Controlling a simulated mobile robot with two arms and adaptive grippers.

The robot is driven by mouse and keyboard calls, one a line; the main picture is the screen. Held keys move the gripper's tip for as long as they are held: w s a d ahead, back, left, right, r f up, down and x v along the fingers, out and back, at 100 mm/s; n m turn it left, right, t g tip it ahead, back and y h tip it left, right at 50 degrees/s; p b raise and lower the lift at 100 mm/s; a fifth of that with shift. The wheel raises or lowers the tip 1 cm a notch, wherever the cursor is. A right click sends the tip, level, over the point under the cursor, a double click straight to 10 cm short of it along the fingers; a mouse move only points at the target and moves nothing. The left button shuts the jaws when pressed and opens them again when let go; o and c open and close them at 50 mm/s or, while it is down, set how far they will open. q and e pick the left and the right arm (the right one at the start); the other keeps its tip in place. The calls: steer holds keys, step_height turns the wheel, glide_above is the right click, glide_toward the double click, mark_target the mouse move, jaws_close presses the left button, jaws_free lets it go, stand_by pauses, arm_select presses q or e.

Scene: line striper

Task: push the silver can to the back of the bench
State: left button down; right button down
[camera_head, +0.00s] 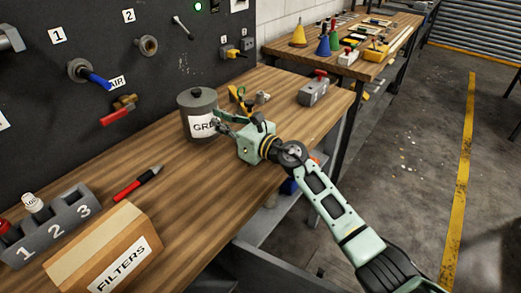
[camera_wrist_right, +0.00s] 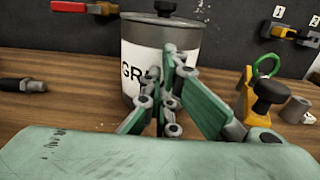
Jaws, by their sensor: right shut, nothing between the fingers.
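The silver can (camera_head: 197,112) is a grey metal canister with a dark lid and knob and a white label reading "GR". It stands upright on the wooden bench (camera_head: 215,170), toward the dark back panel. In the right wrist view the can (camera_wrist_right: 185,45) fills the centre, straight ahead. My right gripper (camera_head: 217,122) is shut and empty, with its fingertips in front of the can's label. The gripper also shows in the right wrist view (camera_wrist_right: 170,75), covering part of the label. I cannot tell whether the fingertips touch the can. My left gripper is not in view.
Right of the can are a yellow clamp tool (camera_head: 236,93) and a grey block with a red knob (camera_head: 314,90). Bench between marker and can is clear.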

stand_by(0.3)
steer(key=v, duration=1.1)
steer(key=shift+s+d, duration=0.2)
steer(key=shift+d, duration=0.15)
